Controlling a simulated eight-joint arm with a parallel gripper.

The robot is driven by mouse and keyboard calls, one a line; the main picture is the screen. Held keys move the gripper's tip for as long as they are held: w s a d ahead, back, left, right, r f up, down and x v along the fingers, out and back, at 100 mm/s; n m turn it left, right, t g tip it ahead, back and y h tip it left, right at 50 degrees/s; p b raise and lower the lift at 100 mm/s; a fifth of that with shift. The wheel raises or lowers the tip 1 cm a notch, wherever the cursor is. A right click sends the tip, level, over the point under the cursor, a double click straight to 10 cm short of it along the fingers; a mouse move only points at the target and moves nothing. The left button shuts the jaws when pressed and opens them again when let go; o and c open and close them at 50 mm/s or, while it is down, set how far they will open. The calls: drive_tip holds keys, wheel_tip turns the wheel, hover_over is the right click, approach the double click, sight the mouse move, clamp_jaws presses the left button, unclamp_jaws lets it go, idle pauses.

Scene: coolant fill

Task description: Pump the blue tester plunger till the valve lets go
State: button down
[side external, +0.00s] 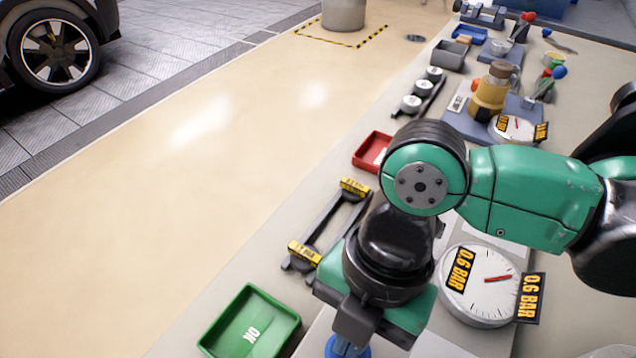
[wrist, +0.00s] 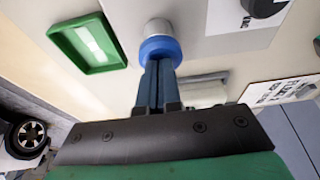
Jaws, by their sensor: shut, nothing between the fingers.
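The blue tester plunger (wrist: 160,50) shows in the wrist view as a blue ring around a pale metal cylinder (wrist: 158,28). My gripper (wrist: 158,68) is shut and empty, its fingertips together at the plunger's blue edge. I cannot tell whether they touch or press it. In the side view, a bit of the blue plunger (side external: 346,348) shows at the bottom edge below my gripper, whose fingers are hidden there. A large round gauge (side external: 480,284) with a red needle stands right of my wrist, with labels reading 0.6 BAR.
A green OK tray (side external: 250,322) lies left of my gripper. A black rack with yellow labels (side external: 328,225) and a red tray (side external: 371,151) lie beyond it. A second gauge (side external: 512,128) stands by a tan reservoir (side external: 491,92) at the back. The floor left of the bench is clear.

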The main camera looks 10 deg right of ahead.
drive_tip(key=shift+r, duration=0.45)
drive_tip(key=v, duration=1.3)
drive_tip(key=shift+s+a, duration=0.3)
drive_tip(key=shift+a, duration=0.05)
drive_tip(key=shift+r, duration=0.15)
drive_tip(key=shift+s+v, duration=0.25)
drive_tip(key=shift+v, duration=1)
drive_tip(key=shift+a+r, duration=0.1)
drive_tip(key=shift+a, duration=0.1)
drive_tip(key=x, duration=1.2)
drive_tip(key=shift+w+d, duration=0.2)
drive_tip(key=shift+d, duration=0.05)
drive_tip(key=shift+f, duration=1.05)
